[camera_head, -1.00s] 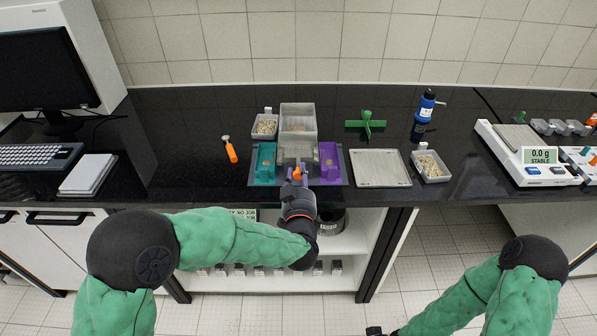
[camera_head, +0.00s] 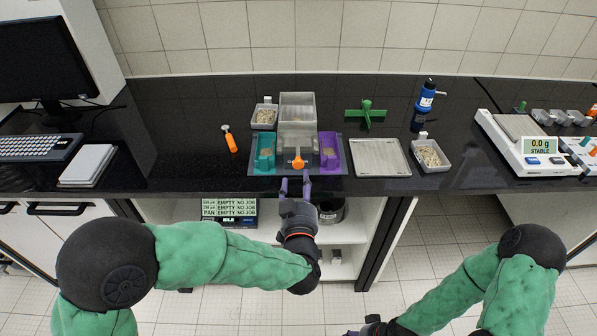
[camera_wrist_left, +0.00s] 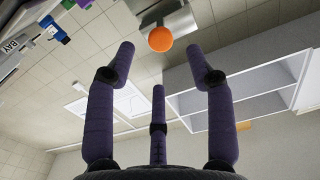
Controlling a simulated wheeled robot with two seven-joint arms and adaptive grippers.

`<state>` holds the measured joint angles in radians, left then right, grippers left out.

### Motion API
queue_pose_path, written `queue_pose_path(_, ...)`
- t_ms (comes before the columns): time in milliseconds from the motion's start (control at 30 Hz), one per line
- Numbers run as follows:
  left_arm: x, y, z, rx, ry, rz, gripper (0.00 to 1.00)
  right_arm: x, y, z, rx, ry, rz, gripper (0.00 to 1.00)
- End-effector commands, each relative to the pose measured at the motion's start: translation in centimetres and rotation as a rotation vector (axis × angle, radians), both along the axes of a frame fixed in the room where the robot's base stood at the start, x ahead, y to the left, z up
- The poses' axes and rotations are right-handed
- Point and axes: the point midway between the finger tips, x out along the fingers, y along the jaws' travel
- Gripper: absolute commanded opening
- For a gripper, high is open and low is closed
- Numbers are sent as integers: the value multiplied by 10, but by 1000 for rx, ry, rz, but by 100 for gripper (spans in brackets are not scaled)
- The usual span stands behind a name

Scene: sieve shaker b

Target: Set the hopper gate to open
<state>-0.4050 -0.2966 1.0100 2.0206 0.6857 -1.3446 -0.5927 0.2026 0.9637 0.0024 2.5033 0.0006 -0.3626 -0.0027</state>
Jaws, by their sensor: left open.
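The hopper (camera_head: 297,112) is a translucent grey box at the back of a tray on the black bench. In front of it is a grey block with an orange handle (camera_head: 298,162) on its front, which appears to be the gate control. My left gripper (camera_head: 296,183) is open and empty, just in front of the orange handle and apart from it. In the left wrist view the round orange knob end (camera_wrist_left: 160,39) shows beyond and between the spread fingers (camera_wrist_left: 160,52). The gate itself is too small to read. My right gripper (camera_head: 370,328) is partly cut off at the bottom edge.
A teal holder (camera_head: 264,152) and a purple holder (camera_head: 330,152) flank the grey block. A display (camera_head: 230,210) reading EMPTY NO JOB and IDLE sits below the bench edge. A metal tray (camera_head: 381,158) and a bowl of grains (camera_head: 429,155) stand to the right.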

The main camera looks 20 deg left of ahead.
Motion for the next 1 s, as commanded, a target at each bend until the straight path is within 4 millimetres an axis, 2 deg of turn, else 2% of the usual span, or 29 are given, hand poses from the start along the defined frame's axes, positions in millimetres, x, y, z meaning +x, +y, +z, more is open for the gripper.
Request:
queue_pose_path(133, -25, -8, 1, 1, -2, -3, 54, 0, 0, 0, 0, 0, 0, 61)
queue_pose_path(333, -42, -13, 1, -1, -1, -2, 54, 0, 0, 0, 0, 0, 0, 61)
queue_pose_path(1000, -44, -13, -3, -1, 7, -4, 54, 0, 0, 0, 0, 0, 0, 61)
